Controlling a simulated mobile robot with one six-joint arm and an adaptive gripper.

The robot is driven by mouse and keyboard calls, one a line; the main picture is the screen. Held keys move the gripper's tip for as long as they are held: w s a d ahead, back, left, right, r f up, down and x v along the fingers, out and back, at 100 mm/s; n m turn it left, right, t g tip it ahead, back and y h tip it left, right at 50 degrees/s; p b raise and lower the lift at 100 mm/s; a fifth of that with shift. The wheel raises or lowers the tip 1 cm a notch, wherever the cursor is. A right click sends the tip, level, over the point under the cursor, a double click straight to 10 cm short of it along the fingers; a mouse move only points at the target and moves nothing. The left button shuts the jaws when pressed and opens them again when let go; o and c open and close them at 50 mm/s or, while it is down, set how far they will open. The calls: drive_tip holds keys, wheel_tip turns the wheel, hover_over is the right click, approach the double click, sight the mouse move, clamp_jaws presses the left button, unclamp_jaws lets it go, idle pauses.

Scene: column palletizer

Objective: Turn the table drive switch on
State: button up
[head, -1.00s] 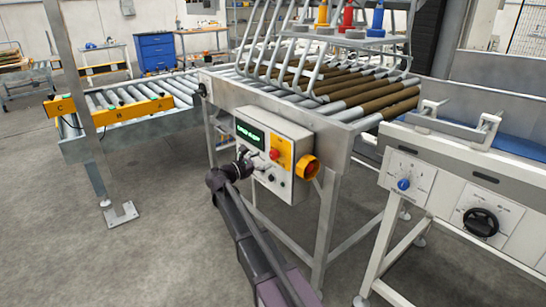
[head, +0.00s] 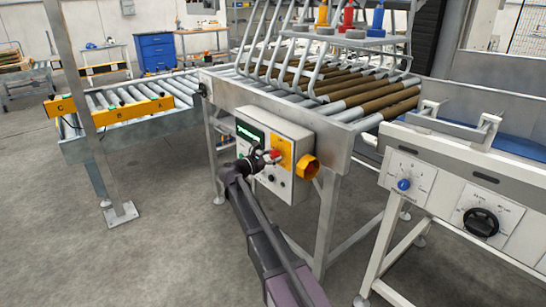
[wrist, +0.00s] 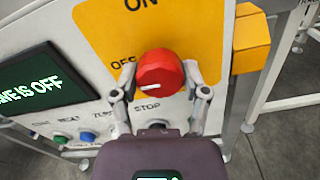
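The table drive switch is a red round knob (wrist: 160,72) with a white mark pointing left, on a yellow plate (wrist: 105,28) lettered ON and OFF. It also shows in the head view (head: 275,154), partly hidden by my gripper. My gripper (wrist: 160,76) is open, with one finger on each side of the knob. The fingertips are close to its sides; whether they touch cannot be told. The dark display (wrist: 52,82) left of the knob shows green text ending "IS OFF". The grey control box (head: 299,136) is on the roller table's side.
Green and blue buttons (wrist: 73,137) and a STOP label lie below the knob. A white machine (head: 440,185) with dials stands at right. Grey floor is open at left.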

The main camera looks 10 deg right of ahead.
drive_tip(key=c, duration=0.4)
drive_tip(key=shift+o, duration=0.2)
drive_tip(key=shift+m, duration=0.3)
drive_tip(key=m, duration=0.3)
drive_tip(key=shift+w, duration=0.1)
drive_tip(key=m, duration=0.4)
drive_tip(key=shift+r, duration=0.1)
drive_tip(key=m, duration=1)
drive_tip(key=shift+m, duration=0.3)
